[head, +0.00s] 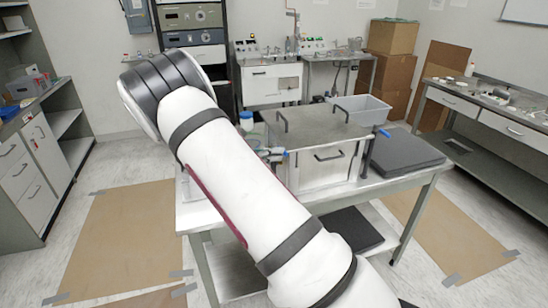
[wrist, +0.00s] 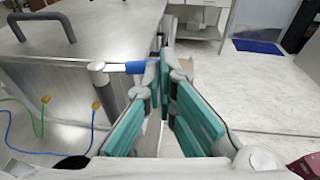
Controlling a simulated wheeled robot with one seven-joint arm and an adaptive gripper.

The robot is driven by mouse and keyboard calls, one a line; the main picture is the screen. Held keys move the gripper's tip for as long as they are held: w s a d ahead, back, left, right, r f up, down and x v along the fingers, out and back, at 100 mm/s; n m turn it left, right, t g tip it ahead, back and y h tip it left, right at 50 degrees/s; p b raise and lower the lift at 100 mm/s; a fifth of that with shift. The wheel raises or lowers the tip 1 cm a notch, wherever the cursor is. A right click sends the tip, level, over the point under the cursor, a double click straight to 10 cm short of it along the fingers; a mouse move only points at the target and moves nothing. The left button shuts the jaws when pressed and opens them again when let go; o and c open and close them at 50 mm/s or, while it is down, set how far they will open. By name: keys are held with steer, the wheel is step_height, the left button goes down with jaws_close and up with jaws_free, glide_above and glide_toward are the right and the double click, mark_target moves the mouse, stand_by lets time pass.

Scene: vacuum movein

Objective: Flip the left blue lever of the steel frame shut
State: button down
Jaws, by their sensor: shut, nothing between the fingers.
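The left blue lever (wrist: 140,67) reaches sideways from a steel post (wrist: 101,80) at the corner of the steel box in the wrist view. Its blue end is right beside my fingertips; I cannot tell whether they touch. My gripper (wrist: 164,66) has teal-padded fingers with the tips together, shut and empty. In the head view the left blue lever (head: 278,151) shows beside my arm, which hides most of my gripper and the frame's left side. A second blue lever (head: 385,133) is at the right side of the frame.
The steel box (head: 318,170) has dark lid handles and stands on a white table (head: 408,181). Green and blue hoses (wrist: 40,122) plug into the box's side.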

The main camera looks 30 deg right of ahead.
mark_target(293, 146)
steer(key=shift+s+d+r+n+t+p, duration=0.15)
steer(key=shift+s+d+n+t+p, duration=0.4)
steer(key=shift+d+n+t, duration=0.4)
steer(key=shift+r+m+x, duration=0.1)
steer(key=shift+m+x, duration=0.05)
steer(key=shift+x, duration=0.45)
steer(key=shift+r+m+x, duration=0.1)
steer(key=shift+r+x, duration=0.05)
steer(key=shift+x, duration=0.4)
steer(key=shift+w+d+f+b, duration=0.1)
steer(key=shift+w+d+b, duration=0.15)
steer(key=shift+d, duration=0.45)
steer(key=shift+w+d+f+b, duration=0.1)
steer(key=shift+w+d+b, duration=0.1)
steer(key=shift+d, duration=0.55)
steer(key=shift+d+r, duration=0.1)
